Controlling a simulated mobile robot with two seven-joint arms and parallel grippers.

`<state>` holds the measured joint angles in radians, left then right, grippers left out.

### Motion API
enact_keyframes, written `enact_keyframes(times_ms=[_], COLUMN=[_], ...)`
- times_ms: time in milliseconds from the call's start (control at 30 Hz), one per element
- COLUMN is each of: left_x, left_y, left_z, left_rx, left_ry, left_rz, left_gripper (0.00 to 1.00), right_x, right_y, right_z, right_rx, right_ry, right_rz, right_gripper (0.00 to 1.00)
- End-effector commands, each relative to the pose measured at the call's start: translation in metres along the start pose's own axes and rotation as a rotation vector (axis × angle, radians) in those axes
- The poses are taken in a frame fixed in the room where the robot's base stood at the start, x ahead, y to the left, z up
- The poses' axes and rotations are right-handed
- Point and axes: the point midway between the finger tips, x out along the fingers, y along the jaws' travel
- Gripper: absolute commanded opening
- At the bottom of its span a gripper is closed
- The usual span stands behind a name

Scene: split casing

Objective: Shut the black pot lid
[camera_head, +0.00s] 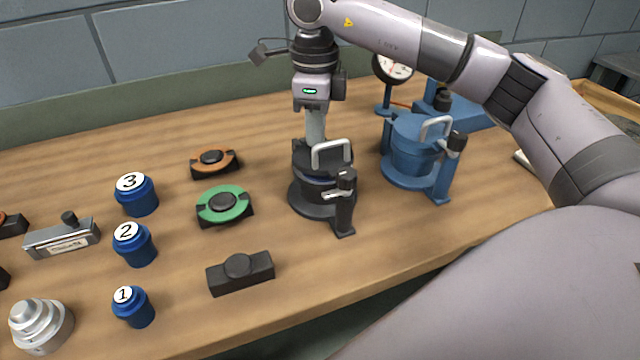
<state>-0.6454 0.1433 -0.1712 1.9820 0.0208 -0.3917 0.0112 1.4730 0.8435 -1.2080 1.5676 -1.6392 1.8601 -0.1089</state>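The black pot (316,195) stands on the wooden table right of the middle, on a round black base. Its black lid (308,155) has a light grey loop handle (332,153) and sits over the pot, with a thin bluish line below its edge. I cannot tell whether the lid is fully down. A black post with a metal latch lever (343,192) stands at the pot's front right. My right gripper (315,138) points down at the lid's back, behind the handle. Its fingertips are partly hidden, and contact and opening are unclear. My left gripper is out of view.
A blue pot (408,150) with a similar handle stands close on the right, with a gauge (393,68) behind it. Left are a green-ringed knob (224,204), an orange-ringed knob (213,160), a black block (240,273) and numbered blue knobs (133,245).

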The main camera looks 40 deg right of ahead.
Motion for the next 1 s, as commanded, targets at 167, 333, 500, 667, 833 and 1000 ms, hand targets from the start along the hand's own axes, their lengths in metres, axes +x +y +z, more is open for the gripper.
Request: enact_keyframes(times_ms=[167, 333, 500, 667, 833, 1000], left_x=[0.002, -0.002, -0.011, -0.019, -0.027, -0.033], left_y=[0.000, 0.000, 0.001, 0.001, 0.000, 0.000], left_z=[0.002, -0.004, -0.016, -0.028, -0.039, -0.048], left_rx=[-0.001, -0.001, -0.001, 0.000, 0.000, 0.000], left_ry=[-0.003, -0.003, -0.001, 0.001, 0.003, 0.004], left_rz=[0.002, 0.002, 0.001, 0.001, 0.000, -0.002], left_gripper=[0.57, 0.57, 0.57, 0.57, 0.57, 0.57], right_x=[0.006, -0.002, -0.019, -0.036, -0.053, -0.066], right_y=[0.000, 0.000, 0.000, 0.000, 0.000, 0.000], right_z=[0.000, 0.000, 0.000, 0.000, 0.000, 0.000], right_rx=[0.000, 0.000, 0.000, 0.000, -0.001, 0.000], right_ry=[-0.001, -0.001, -0.001, -0.001, -0.001, 0.000], right_rz=[0.000, 0.000, -0.001, -0.001, -0.001, 0.000], right_gripper=[0.00, 0.00, 0.00, 0.00, 0.00, 0.00])
